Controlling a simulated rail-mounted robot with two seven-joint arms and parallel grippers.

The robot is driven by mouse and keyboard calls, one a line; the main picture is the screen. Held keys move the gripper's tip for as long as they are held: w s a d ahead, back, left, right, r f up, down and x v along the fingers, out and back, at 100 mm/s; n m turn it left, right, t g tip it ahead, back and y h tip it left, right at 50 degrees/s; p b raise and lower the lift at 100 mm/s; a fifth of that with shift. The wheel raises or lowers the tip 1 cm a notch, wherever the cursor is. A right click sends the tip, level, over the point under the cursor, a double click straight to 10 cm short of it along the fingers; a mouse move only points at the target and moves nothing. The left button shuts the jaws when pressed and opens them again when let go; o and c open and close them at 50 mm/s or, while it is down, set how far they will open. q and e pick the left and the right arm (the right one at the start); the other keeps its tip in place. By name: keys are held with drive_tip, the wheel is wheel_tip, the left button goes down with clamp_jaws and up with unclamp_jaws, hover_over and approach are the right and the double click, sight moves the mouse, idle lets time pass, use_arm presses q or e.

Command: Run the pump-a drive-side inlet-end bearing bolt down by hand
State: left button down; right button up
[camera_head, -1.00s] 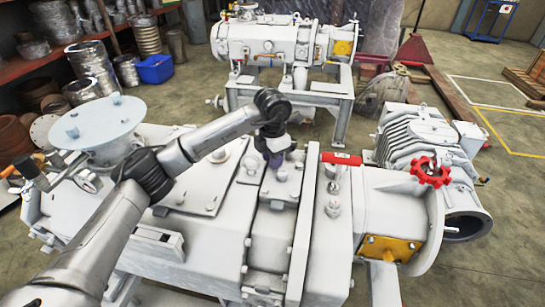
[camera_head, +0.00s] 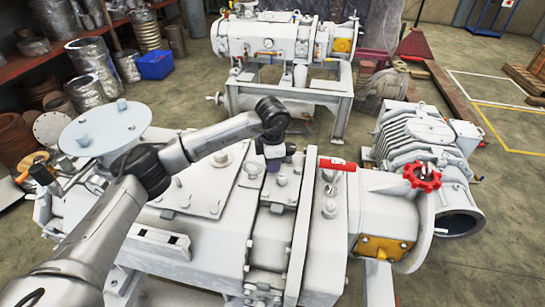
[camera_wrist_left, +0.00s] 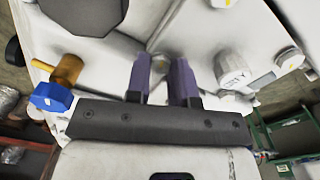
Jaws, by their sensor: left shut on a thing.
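The light-grey pump (camera_head: 215,262) fills the foreground of the head view. My left gripper (camera_head: 273,163) reaches down to its top, near the raised bearing block; its fingertips are small and partly hidden there. In the left wrist view, the two purple fingers of my left gripper (camera_wrist_left: 161,78) stand on either side of a small bolt head (camera_wrist_left: 160,63) with a yellowish mark, close against the grey casting. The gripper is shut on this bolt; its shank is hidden. My right gripper is not in view.
In the left wrist view, a brass fitting with a blue knob (camera_wrist_left: 52,98) is left of the fingers. A second grey machine (camera_head: 270,40) stands behind.

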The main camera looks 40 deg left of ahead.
use_arm(q)
drive_tip(key=c, duration=1)
unclamp_jaws()
drive_tip(key=shift+r+p, duration=1.9)
drive_tip(key=shift+r, duration=5.05)
